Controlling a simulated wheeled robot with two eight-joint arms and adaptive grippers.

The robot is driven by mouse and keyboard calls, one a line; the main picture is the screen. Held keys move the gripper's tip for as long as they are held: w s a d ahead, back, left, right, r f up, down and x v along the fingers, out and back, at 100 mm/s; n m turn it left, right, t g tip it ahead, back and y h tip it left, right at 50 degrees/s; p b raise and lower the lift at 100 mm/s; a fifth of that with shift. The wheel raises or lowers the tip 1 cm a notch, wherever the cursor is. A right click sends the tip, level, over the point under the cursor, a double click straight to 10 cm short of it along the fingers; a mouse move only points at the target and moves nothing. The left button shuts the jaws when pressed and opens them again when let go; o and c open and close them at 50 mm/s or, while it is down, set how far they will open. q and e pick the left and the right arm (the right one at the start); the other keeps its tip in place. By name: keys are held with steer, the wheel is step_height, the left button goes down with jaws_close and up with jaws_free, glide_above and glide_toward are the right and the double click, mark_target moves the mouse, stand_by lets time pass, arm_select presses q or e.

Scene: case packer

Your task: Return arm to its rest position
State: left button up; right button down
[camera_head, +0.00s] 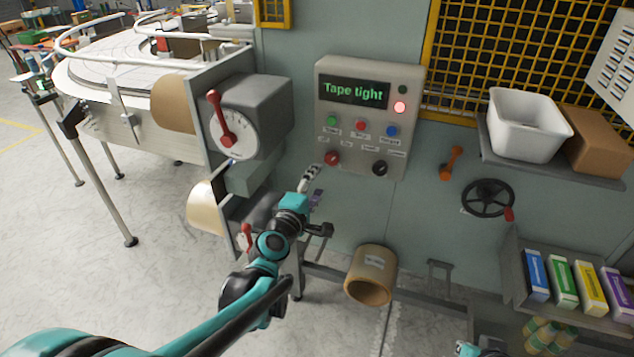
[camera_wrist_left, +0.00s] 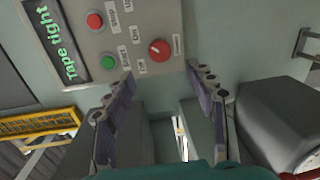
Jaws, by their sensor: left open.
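My left arm (camera_head: 272,244) reaches from the bottom left toward the machine front. Its gripper (camera_head: 313,188) is in front of the wall just below the control panel (camera_head: 412,118). In the left wrist view the gripper (camera_wrist_left: 160,72) is open, its two fingers apart with nothing between them. The panel's red knob (camera_wrist_left: 160,50) is just ahead of the fingertips and apart from them; in the head view this knob (camera_head: 332,158) sits at the panel's lower left. My right gripper's fingers do not show.
The panel display (camera_head: 355,93) reads "Tape tight" beside a lit red lamp (camera_head: 400,107). A grey dial box (camera_head: 262,112) with a red lever juts out at left. A cardboard tube (camera_head: 366,262) is below right. A handwheel (camera_head: 488,198) and shelved white bin (camera_head: 525,125) are at right.

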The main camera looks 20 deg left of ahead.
arm_select(q)
steer(key=s+d+f+m+g+h, duration=0.3)
steer(key=s+d+f+m+g, duration=0.2)
steer(key=s+d+m, duration=0.5)
steer(key=s+a+f+m+g+y, duration=0.2)
steer(key=s+a+f+m, duration=0.1)
steer(key=s, duration=0.4)
steer(key=s+a+f+m+g+y, duration=0.1)
steer(key=s+a+f+m+g, duration=0.2)
steer(key=s, duration=0.5)
steer(key=shift+a+f+m+y, duration=0.4)
steer(key=shift+f+m, duration=0.15)
steer(key=shift+m, duration=0.55)
steer(key=shift+s, duration=0.1)
